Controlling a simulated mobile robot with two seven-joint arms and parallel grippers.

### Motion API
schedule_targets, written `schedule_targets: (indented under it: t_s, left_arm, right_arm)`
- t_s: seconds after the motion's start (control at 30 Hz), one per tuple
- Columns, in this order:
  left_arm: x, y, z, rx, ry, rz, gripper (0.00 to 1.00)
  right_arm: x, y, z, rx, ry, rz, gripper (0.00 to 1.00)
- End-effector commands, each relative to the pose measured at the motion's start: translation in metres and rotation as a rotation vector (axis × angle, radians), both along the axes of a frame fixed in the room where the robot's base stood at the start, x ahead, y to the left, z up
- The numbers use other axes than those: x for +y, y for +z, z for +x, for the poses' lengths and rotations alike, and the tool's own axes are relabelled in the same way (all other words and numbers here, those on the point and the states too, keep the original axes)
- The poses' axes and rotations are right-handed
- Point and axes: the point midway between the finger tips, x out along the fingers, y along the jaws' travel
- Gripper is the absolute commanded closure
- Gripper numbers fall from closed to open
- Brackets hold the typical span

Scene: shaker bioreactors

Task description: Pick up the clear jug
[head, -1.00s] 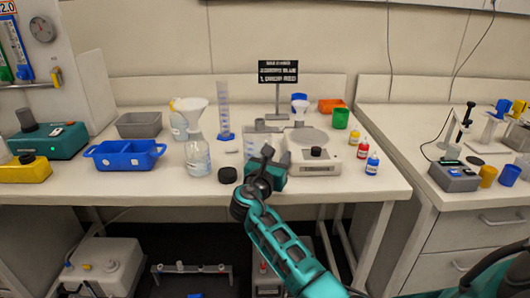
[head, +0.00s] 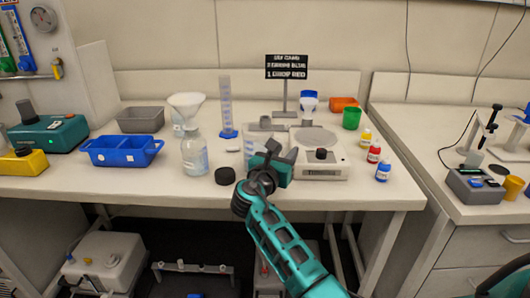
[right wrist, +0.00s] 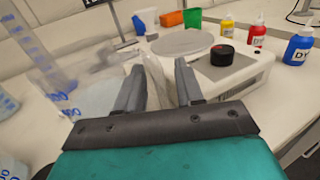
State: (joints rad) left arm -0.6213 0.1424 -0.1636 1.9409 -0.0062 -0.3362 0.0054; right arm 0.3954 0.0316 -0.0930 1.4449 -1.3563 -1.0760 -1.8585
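The clear jug (head: 257,136) stands on the bench, left of the white scale, partly hidden behind my right gripper (head: 274,156). In the right wrist view the jug (right wrist: 88,92) is see-through with blue markings and lies just left of the fingers. My right gripper (right wrist: 160,68) has its two grey fingers apart, one on each side of a clear upright strip that looks like the jug's handle. I cannot tell whether either finger touches it. My left gripper is not in view.
The white scale (head: 330,172) is close on the right, with dropper bottles (head: 374,152) beyond it. A glass bottle (head: 194,153), a black cap (head: 225,176) and a graduated cylinder (head: 227,108) stand to the left. A sign (head: 287,66) rises behind.

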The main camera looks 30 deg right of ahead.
Motion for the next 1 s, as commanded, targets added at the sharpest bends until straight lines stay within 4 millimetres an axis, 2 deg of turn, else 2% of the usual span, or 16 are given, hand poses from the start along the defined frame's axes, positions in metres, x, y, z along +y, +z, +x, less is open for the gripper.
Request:
schedule_targets:
  t_s: [0.17,0.53,1.0]
  left_arm:
    - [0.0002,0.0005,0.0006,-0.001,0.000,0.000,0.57]
    - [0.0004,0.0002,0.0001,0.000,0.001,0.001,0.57]
    - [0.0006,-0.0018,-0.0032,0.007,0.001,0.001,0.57]
  right_arm:
    - [0.0003,0.0004,0.0001,-0.001,0.001,0.001,0.65]
    - [0.0003,0.0003,0.0002,-0.001,0.001,0.001,1.00]
    - [0.0001,0.0022,0.0004,-0.005,0.001,0.000,1.00]
